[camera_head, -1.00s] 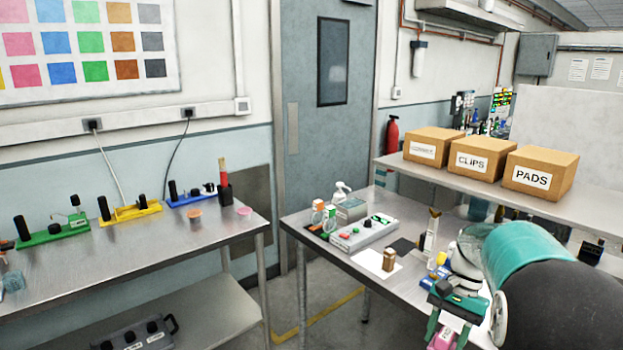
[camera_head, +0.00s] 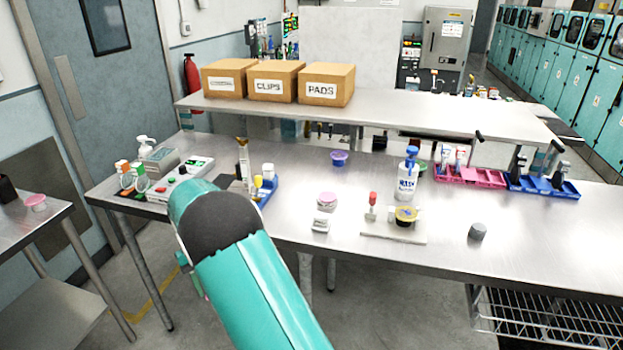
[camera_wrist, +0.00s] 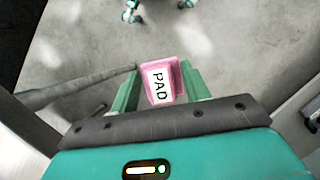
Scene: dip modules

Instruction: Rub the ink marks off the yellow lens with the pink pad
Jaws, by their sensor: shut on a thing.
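The pink pad (camera_wrist: 175,82), with a white label reading PAD, is between the green fingers of my gripper (camera_wrist: 159,88) in the wrist view. My gripper is shut on it, above bare grey floor. In the head view my arm hides the gripper and the pad. A yellow-rimmed round piece with a dark middle (camera_head: 405,214), which looks like the yellow lens, sits on a pale flat board (camera_head: 378,233) on the metal bench. It is well apart from my gripper. Ink marks on it are too small to make out.
On the bench (camera_head: 300,240), a red-handled tool (camera_head: 372,205), a pump bottle (camera_head: 408,178), a pink-topped round pot (camera_head: 327,201) and a grey cylinder (camera_head: 477,231) stand near the board. Pink (camera_head: 468,177) and blue (camera_head: 540,187) racks are behind. Boxes (camera_head: 327,84) stand on the raised shelf.

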